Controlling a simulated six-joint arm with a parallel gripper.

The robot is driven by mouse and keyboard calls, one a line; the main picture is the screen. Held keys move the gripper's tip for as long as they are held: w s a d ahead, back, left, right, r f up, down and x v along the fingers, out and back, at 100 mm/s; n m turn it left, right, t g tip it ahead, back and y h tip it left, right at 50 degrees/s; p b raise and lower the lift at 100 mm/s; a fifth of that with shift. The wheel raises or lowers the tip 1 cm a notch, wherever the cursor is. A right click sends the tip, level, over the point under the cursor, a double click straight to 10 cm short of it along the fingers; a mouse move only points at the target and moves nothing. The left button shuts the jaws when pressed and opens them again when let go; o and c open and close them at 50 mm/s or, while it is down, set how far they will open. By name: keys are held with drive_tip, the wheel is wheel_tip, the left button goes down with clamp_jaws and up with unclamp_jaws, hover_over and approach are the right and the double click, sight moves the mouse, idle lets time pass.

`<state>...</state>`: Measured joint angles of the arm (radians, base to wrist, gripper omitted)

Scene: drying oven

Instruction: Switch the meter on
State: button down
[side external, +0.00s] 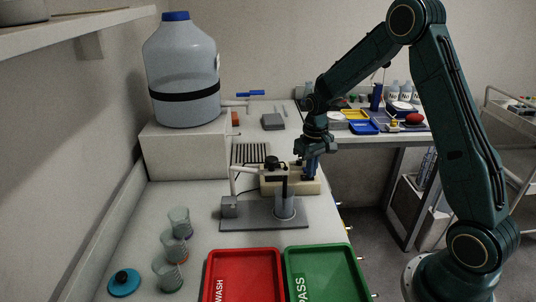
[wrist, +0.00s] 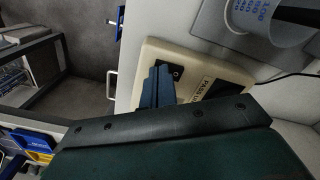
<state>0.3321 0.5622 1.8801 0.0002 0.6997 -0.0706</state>
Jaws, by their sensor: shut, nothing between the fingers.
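The meter (side external: 275,186) is a cream box behind the grey stand in the side external view. It also shows in the wrist view (wrist: 152,50), with a black rocker switch (wrist: 176,74) marked O, a label beginning "PASS" and a dark display (wrist: 216,88) partly hidden by my gripper. My gripper (side external: 309,176) points down over the right part of the meter. In the wrist view its shut, empty fingertips (wrist: 158,70) are right beside the switch and cover part of it. I cannot tell whether they touch it.
A grey stand (side external: 250,212) with a clear cylinder stands in front of the meter. Red (side external: 243,252) and green (side external: 323,252) trays lie nearer. Several glass beakers (side external: 180,222) stand at left. A large carboy (side external: 182,70) sits on a white block behind.

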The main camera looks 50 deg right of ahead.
idle(0.3)
drive_tip(key=shift+r, duration=3.35)
drive_tip(key=shift+r, duration=0.1)
drive_tip(key=s+a+r+n+t, duration=0.2)
drive_tip(key=s+a+r+t, duration=0.1)
drive_tip(key=s+a+r, duration=0.75)
drive_tip(key=s+a+r+t, duration=0.1)
drive_tip(key=s+a, duration=0.1)
drive_tip(key=s, duration=0.5)
drive_tip(key=s+a+r+n+t, duration=0.1)
drive_tip(key=s+a+r, duration=0.1)
drive_tip(key=s, duration=0.4)
drive_tip(key=shift+s+r+t, duration=0.3)
drive_tip(key=shift+s, duration=0.05)
